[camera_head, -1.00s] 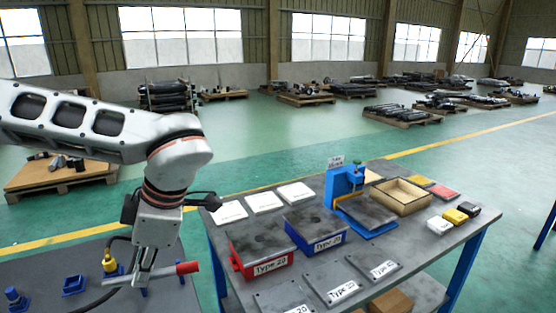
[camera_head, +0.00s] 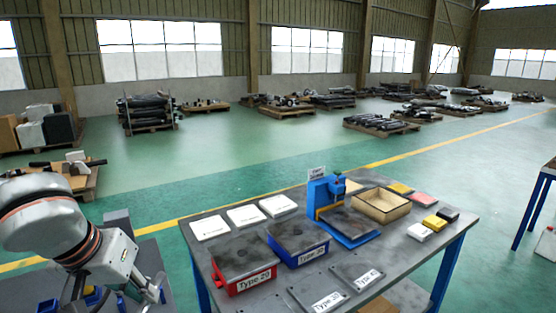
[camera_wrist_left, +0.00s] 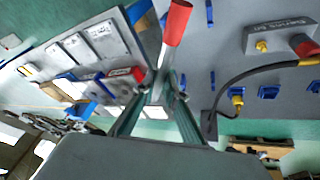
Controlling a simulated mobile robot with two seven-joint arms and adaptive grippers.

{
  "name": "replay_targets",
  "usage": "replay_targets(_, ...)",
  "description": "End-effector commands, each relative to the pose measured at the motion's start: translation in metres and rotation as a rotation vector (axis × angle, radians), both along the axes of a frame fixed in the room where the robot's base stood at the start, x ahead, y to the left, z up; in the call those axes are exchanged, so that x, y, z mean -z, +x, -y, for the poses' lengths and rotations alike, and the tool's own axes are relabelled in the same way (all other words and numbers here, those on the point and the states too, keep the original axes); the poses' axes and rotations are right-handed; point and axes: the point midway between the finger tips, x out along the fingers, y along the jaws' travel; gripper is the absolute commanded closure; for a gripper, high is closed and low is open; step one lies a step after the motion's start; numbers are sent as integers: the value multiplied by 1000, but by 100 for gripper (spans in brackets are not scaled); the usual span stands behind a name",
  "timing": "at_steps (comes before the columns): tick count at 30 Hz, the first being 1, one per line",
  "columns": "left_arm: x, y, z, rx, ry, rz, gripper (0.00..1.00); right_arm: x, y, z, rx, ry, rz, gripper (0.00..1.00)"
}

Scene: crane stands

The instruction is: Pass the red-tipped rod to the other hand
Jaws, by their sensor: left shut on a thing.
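The red-tipped rod shows in the left wrist view, its red end (camera_wrist_left: 176,22) pointing up and away from the fingers. My left gripper (camera_wrist_left: 160,88) is shut on the rod's grey part. In the head view my left gripper (camera_head: 150,292) is low at the left, over the grey table's right side and cut by the lower edge. The rod's red end cannot be seen there. My right gripper is in neither view.
The grey table (camera_head: 150,258) at left carries blue holders (camera_wrist_left: 268,92) and a black cable (camera_wrist_left: 245,72). A second table holds a red box (camera_head: 240,285), a blue box (camera_head: 300,259), a blue stand (camera_head: 322,197) and a wooden tray (camera_head: 383,218).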

Motion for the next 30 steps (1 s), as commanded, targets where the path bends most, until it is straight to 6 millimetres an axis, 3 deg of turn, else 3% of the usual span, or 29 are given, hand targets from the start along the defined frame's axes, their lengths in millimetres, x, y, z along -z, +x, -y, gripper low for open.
replay_targets(14, -11, 4, 10, 67, 2, 4, 100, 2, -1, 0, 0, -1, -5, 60)
replay_targets(30, -112, 42, 94, 49, 1, 3, 100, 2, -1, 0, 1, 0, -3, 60)
